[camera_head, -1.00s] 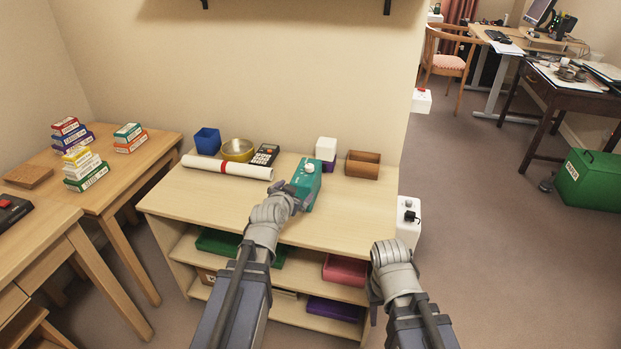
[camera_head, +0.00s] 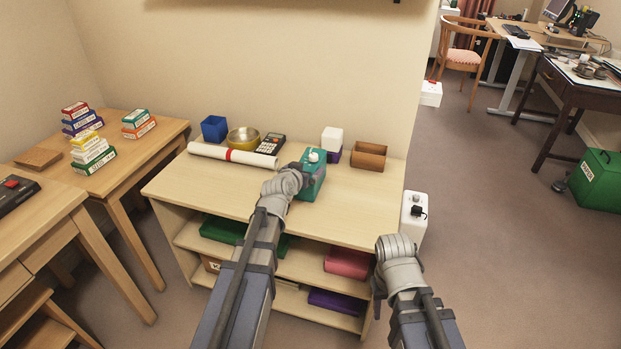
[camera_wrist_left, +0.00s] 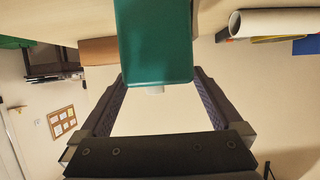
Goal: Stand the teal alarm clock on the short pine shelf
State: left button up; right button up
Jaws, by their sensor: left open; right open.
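The teal alarm clock (camera_head: 315,181), a box shape with a white knob, stands on top of a pale wooden shelf unit (camera_head: 235,187). My left gripper (camera_head: 304,175) is at the clock's near left side and partly hides it. In the left wrist view the clock (camera_wrist_left: 155,42) lies between the open jaws (camera_wrist_left: 158,82), with a gap to the jaw pads. I cannot tell whether they touch it. My right gripper (camera_head: 379,292) hangs in front of the unit's right end, away from the clock; its fingers are barely visible. A dark strip at the head view's top edge may be a wall shelf.
Left of the clock are a white roll (camera_head: 232,154), a calculator (camera_head: 270,144), a brass bowl (camera_head: 243,139) and a blue cup (camera_head: 214,128). Behind right are a white-and-purple box (camera_head: 332,147) and a brown holder (camera_head: 369,156).

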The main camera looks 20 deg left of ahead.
aim_at(311, 163)
pick_arm(q)
jog(key=shift+w+f, duration=0.1)
jog(key=shift+w, duration=0.35)
jog(key=x, duration=0.2)
jog(key=b+x, duration=0.1)
jog(key=x, duration=0.1)
jog(key=shift+w+d, duration=0.1)
jog(key=shift+w, duration=0.3)
jog(key=shift+s, duration=0.1)
grip_shut()
jog(key=shift+r, duration=0.25)
notch_tip(311, 163, up, 10)
jog(key=p, duration=0.9)
jog(key=shift+p, duration=0.4)
